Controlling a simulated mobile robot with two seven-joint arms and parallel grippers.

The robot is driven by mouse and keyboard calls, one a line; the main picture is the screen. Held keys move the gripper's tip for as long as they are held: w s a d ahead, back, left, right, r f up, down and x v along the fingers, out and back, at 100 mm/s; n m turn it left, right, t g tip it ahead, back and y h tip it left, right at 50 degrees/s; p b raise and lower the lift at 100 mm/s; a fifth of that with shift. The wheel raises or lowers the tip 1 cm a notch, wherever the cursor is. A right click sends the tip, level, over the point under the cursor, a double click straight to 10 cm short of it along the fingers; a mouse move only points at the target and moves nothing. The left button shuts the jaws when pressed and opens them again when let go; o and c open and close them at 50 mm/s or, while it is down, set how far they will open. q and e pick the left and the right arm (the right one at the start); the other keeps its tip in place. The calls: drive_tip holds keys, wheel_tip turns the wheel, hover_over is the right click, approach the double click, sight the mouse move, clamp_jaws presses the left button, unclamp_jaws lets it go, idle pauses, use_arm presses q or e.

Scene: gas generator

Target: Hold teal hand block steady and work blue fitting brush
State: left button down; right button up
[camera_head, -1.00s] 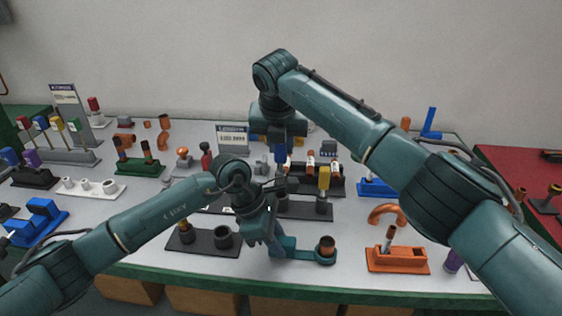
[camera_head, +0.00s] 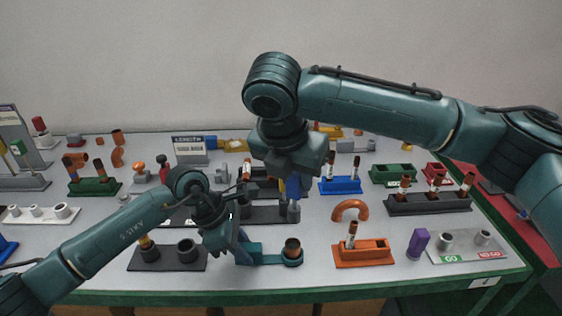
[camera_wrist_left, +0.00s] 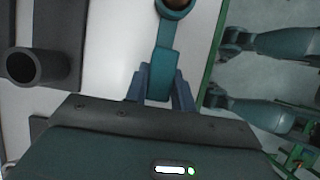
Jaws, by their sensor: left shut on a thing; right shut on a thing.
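The teal hand block (camera_head: 270,259) lies at the front edge of the table, with a copper fitting (camera_head: 292,246) upright in its round end. My left gripper (camera_head: 238,254) is shut on the block's handle. In the left wrist view the block (camera_wrist_left: 166,62) runs between my left gripper's fingers (camera_wrist_left: 162,88). My right gripper (camera_head: 292,176) is shut on the blue fitting brush (camera_head: 294,188) and holds it above and behind the copper fitting, apart from it. The gripper hides part of the brush.
A dark base with sockets (camera_head: 152,262) stands left of the block. An orange holder (camera_head: 365,254) with a brush stands to its right, near a copper elbow (camera_head: 350,209) and a purple piece (camera_head: 418,243). A grey GO/NO-GO plate (camera_head: 466,249) lies further right.

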sight(293, 209)
idle(0.3)
drive_tip(key=shift+f, duration=2.8)
drive_tip(key=shift+f, duration=0.2)
drive_tip(key=shift+f, duration=1.1)
